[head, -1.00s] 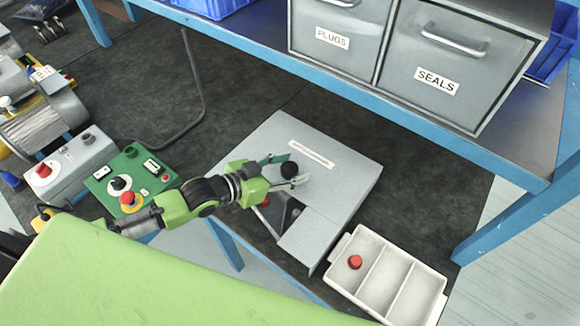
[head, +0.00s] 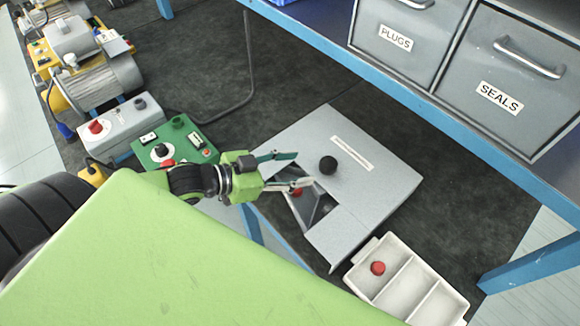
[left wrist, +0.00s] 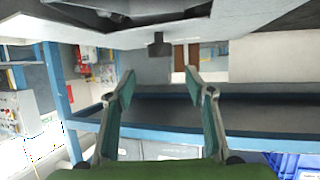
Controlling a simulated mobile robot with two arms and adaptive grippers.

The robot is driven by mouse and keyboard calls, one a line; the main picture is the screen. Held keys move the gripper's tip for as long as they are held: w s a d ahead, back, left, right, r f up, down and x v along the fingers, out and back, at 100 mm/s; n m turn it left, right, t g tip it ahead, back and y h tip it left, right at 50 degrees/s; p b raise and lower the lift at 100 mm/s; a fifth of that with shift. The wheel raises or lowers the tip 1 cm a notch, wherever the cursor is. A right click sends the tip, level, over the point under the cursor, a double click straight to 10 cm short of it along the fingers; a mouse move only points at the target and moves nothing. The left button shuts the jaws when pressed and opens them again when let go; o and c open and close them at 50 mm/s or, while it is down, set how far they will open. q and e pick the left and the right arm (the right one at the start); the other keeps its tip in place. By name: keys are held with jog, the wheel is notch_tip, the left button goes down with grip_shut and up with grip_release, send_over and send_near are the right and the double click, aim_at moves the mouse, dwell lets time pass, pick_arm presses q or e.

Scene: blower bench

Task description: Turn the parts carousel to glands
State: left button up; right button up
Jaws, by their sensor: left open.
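The parts carousel is under a grey cover (head: 375,190) with a black knob (head: 327,165) on top and a white label strip whose text I cannot read. A wedge-shaped opening (head: 318,208) at its near left shows dark compartment walls and a red part (head: 296,192). I cannot tell whether this part is a gland. My left gripper (head: 300,169) is open and empty, just left of the knob and apart from it. In the left wrist view the open fingers (left wrist: 159,84) have a dark block, apparently the knob (left wrist: 158,44), ahead between them. My right gripper is not in view.
A white divided tray (head: 392,243) with a red cap (head: 377,268) stands in front of the carousel. A green control box (head: 185,135) and a grey switch box (head: 120,125) stand left. Drawers marked PLUGS (head: 395,48) and SEALS (head: 495,100) sit on the shelf above.

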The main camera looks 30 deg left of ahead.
pick_arm(q)
jog(key=shift+s+a+r, duration=0.3)
jog(key=shift+s+a, duration=0.05)
jog(key=shift+s, duration=0.15)
jog(key=t+h+b, duration=0.3)
jog(key=t+b, duration=0.1)
jog(key=b, duration=0.7)
send_near(320, 167)
jog(key=p+x, duration=0.1)
jog(key=x, duration=1.1)
jog(key=shift+w+d+r, duration=0.15)
jog(key=shift+d, duration=0.05)
jog(key=shift+g, duration=0.3)
grip_shut()
